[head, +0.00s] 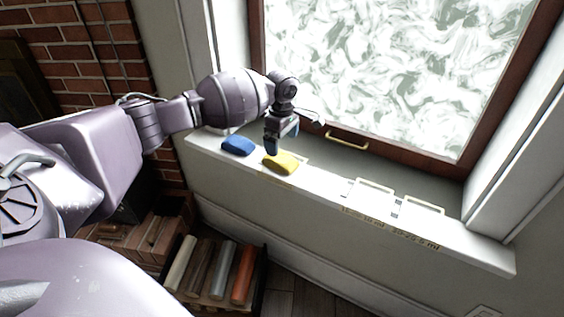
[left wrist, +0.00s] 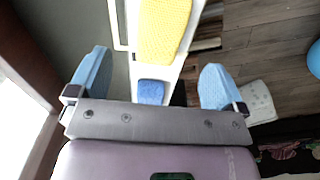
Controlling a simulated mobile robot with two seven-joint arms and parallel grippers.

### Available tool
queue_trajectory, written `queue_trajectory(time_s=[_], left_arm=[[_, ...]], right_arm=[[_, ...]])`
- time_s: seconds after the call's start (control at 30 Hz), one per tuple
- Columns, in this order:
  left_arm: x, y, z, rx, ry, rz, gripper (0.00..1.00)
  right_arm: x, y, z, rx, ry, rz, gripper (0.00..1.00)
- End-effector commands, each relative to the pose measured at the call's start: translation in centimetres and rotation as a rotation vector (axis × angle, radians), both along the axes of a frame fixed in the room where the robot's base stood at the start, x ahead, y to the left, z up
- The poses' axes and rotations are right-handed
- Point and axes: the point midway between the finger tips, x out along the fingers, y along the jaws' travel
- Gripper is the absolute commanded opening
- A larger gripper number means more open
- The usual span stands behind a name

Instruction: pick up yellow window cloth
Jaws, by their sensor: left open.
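The yellow window cloth (head: 283,164) lies on the white window sill (head: 325,188). In the left wrist view the yellow cloth (left wrist: 163,30) shows at the top centre, ahead of the fingers and cut off by the upper edge. My left gripper (head: 272,147) points down just above and behind the cloth in the head view. I cannot tell whether a finger touches the cloth. My right gripper is not in view.
A blue cloth (head: 238,145) lies on the sill left of the yellow one. Two white outlined frames (head: 372,188) mark the bare right part of the sill. The window with its brass handle (head: 347,140) rises behind. A box of coloured rolls (head: 243,274) stands below.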

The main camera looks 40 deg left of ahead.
Motion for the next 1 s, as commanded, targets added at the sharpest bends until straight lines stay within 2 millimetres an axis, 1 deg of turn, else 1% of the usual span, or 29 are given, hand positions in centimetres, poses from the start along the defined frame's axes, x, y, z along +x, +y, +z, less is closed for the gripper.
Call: queue_trajectory(time_s=[0.03, 0.1, 0.27, 0.33, 0.53, 0.63, 0.73, 0.93, 0.97, 1.0], left_arm=[[-0.1, 0.0, -1.5, 0.000, 0.009, -0.001, 0.97], [-0.1, 0.0, -2.2, 0.000, 0.007, -0.001, 0.97], [0.0, 0.1, -2.8, 0.001, 0.002, -0.001, 0.97], [-0.1, 0.2, -3.3, 0.001, 0.002, -0.002, 0.97], [-0.4, 0.6, -6.4, 0.002, 0.010, -0.001, 0.97], [-0.4, 0.5, -7.5, 0.000, 0.008, -0.002, 0.97], [-0.3, 0.5, -7.8, 0.000, 0.003, -0.002, 0.97], [-0.2, 0.5, -7.4, -0.001, -0.003, -0.002, 0.97], [-0.2, 0.5, -7.4, -0.001, -0.003, -0.002, 0.94], [-0.2, 0.5, -7.4, -0.001, -0.003, -0.002, 0.88]], right_arm=[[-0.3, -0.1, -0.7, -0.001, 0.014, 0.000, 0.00], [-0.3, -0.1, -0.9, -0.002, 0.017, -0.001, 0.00], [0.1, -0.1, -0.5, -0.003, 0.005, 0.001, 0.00], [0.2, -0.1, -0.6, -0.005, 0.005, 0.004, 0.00], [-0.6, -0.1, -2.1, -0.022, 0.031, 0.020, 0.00], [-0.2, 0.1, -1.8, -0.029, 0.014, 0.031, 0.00], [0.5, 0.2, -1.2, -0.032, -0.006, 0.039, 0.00], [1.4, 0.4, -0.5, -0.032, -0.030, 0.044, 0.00], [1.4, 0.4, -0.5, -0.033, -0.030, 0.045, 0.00], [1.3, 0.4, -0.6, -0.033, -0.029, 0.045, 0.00]])
